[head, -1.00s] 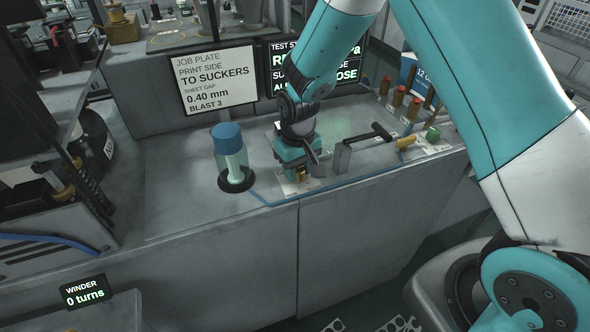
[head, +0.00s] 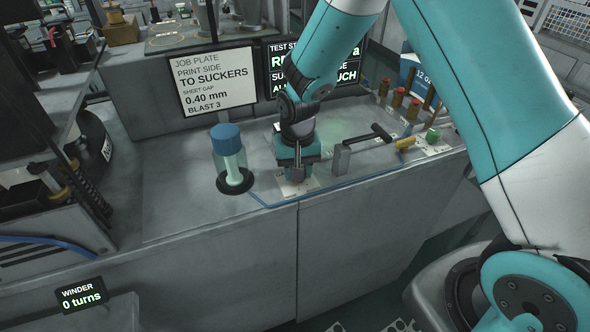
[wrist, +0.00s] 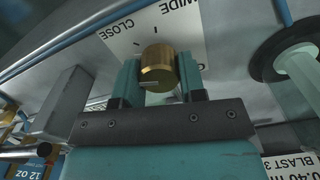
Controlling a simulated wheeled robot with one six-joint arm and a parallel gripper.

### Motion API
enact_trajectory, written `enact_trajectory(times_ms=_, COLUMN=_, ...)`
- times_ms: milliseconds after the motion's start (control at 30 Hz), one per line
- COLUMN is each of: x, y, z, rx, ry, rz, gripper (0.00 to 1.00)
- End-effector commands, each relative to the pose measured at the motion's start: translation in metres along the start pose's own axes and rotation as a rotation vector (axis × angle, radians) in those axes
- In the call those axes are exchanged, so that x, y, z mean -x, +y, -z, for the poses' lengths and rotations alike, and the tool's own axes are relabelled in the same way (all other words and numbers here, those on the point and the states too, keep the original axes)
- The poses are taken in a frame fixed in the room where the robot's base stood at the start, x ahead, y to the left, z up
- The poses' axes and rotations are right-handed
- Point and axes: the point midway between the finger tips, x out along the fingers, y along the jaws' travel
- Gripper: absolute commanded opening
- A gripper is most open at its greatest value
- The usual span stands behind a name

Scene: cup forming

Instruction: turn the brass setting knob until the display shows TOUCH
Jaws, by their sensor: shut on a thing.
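The brass setting knob (wrist: 158,66) stands on a white dial plate (wrist: 212,52) in the wrist view. The plate carries tick marks and the words CLOSE and WIDE. My gripper (wrist: 160,78) is shut on the knob, one teal finger on each side. A pale mark shows on the knob's near side. In the head view my gripper (head: 298,176) is over the plate at the bench's front edge and hides the knob. The dark display (head: 348,76) is partly hidden behind my arm; its lower line ends in "UCH".
A blue-capped bottle (head: 228,150) stands in a black ring just left of my gripper. A grey block with a black lever (head: 370,137) is close on the right. Several brass pegs with red tops (head: 397,98) stand behind it. A job plate sign (head: 215,82) is at the back.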

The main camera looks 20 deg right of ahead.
Motion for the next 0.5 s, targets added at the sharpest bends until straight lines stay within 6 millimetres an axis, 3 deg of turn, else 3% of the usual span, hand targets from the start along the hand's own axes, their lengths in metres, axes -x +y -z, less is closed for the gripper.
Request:
enact_trajectory(times_ms=167, x=0.0007, y=-0.0003, z=-0.0002, rx=0.002, ry=-0.001, rz=0.0, gripper=0.14)
enact_trajectory(times_ms=200, x=0.0007, y=-0.0003, z=-0.0001, rx=0.002, ry=-0.001, rz=0.0, gripper=0.42)
enact_trajectory(times_ms=300, x=0.0007, y=-0.0003, z=-0.0001, rx=0.002, ry=0.0, rz=0.0, gripper=0.63)
enact_trajectory(times_ms=500, x=0.0003, y=-0.0001, z=0.0, rx=0.002, ry=0.0, rz=0.0, gripper=0.63)
